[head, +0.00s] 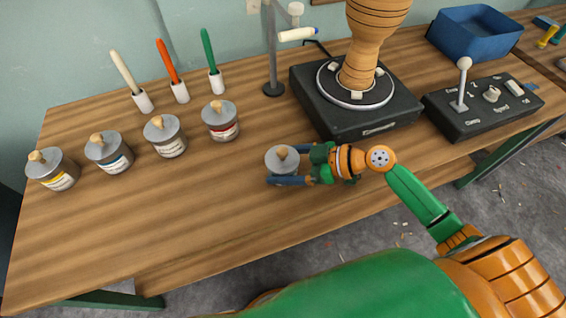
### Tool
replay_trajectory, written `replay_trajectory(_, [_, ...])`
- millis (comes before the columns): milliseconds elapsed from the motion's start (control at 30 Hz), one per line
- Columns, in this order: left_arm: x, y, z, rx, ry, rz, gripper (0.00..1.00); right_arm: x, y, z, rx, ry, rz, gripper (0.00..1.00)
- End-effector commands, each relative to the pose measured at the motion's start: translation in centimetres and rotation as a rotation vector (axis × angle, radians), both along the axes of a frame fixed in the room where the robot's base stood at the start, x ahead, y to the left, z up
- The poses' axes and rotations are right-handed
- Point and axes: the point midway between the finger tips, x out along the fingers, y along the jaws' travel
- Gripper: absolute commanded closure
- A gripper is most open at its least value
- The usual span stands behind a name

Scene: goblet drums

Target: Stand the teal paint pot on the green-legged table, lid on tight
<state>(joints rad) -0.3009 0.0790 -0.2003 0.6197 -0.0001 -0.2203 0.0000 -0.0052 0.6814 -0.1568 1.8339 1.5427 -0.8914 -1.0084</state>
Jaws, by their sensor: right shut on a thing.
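My right gripper (284,166) is shut on a small pot (282,157) with a grey lid and a wooden knob. One finger is on its near side and the other on its far side. The lid sits level on top. The fingers hide most of the pot's body, so I cannot see its label colour or tell whether its base touches the wood. It is over the wooden table (225,215), whose legs (115,299) are green. My left gripper is out of view.
Several lidded pots stand at the left; the nearest to my gripper has a red label (221,120). Behind are brushes in white holders (217,83) and a metal stand (272,55). A black turntable (357,105) bears a wooden drum body (372,35). A lever box (483,105) stands right.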

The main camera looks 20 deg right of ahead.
Motion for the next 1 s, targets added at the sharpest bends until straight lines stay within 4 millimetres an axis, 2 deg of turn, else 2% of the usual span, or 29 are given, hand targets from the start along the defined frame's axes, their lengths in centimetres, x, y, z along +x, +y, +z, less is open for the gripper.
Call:
replay_trajectory(267, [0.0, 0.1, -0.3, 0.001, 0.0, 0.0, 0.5, 0.0, 0.0, -0.2, 0.0, -0.001, 0.0, 0.81])
replay_trajectory(300, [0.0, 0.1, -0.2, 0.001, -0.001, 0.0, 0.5, 0.0, 0.0, -0.2, 0.0, 0.0, 0.0, 0.08])
replay_trajectory(333, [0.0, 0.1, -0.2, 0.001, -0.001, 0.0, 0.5, 0.0, 0.0, -0.1, 0.0, 0.0, 0.0, 0.0])
replay_trajectory(733, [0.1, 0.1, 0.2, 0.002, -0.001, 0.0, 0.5, 0.0, -0.1, 0.2, 0.0, 0.0, 0.0, 0.0])
replay_trajectory(833, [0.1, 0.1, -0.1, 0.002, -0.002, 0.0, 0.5, -0.6, -1.1, 0.4, -0.001, 0.002, -0.003, 0.0])
replay_trajectory(1000, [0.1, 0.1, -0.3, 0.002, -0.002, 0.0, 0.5, -2.5, -4.0, 2.0, -0.003, 0.004, -0.002, 0.0])
